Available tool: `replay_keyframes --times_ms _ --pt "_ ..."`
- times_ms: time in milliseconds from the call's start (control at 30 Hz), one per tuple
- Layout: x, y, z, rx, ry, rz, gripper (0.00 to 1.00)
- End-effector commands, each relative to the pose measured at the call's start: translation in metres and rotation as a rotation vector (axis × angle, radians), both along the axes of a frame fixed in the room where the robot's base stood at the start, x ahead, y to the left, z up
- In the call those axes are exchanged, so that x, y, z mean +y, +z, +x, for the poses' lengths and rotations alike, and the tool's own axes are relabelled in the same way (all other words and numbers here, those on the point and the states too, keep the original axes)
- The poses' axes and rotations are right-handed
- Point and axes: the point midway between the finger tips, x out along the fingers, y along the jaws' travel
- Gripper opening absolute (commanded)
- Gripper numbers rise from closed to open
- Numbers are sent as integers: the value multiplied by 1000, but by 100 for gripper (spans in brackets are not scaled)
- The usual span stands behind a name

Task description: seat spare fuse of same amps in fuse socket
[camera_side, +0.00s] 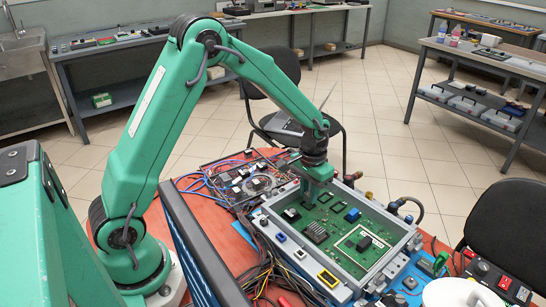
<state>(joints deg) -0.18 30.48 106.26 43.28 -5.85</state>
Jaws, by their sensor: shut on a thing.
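My gripper (314,196) points down over the left back part of a green circuit board (335,250) in an open grey tray-like housing (301,274). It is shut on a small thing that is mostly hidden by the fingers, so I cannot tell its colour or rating. A small blue block (353,215) sits on the board to the right of my gripper. A black block (364,243) stands inside a white outline on the board, and a ribbed black block (316,232) is nearer the middle. I cannot tell which part is the fuse socket.
The housing's front wall carries blue, white and yellow-framed openings (328,279). Dark cables (268,262) lie at its left front. A switch box (487,274) and a white round object (460,293) are at right.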

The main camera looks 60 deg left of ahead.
Motion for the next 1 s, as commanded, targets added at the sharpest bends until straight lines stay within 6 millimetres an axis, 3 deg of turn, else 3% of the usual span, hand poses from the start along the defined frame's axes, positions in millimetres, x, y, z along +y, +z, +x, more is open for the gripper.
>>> replay_keyframes --times_ms 1000 --pt "0 -7 0 0 0 0 0"
